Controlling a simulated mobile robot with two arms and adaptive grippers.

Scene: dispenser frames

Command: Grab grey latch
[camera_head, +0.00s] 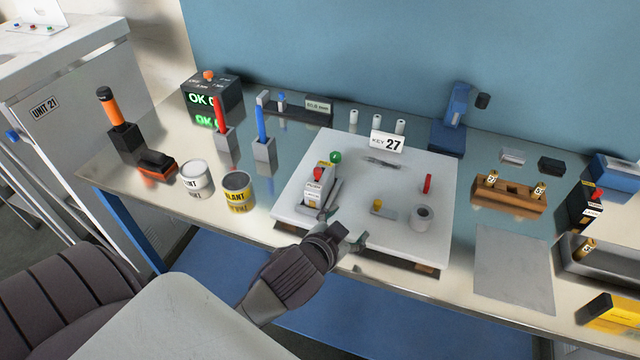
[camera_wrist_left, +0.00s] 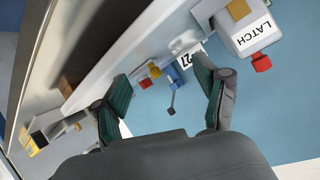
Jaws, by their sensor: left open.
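A pale grey block (camera_head: 312,192) with a red knob stands at the left of the white board (camera_head: 405,182), with grey bar-like parts (camera_head: 332,196) beside it. In the left wrist view a pale block labelled LATCH (camera_wrist_left: 248,32) with a red knob shows at the upper right, outside my fingers. My left gripper (camera_head: 347,234) is open and empty at the board's front edge, just in front of and to the right of the block. Its two spread fingers also show in the left wrist view (camera_wrist_left: 160,82). My right gripper is not in view.
On the board are a red peg (camera_head: 427,183), a grey ring (camera_head: 421,217), a small yellow-topped part (camera_head: 377,205) and a KEY 27 card (camera_head: 387,144). Two cans, one labelled in yellow (camera_head: 238,192), stand to the left. A grey mat (camera_head: 513,268) lies clear at right.

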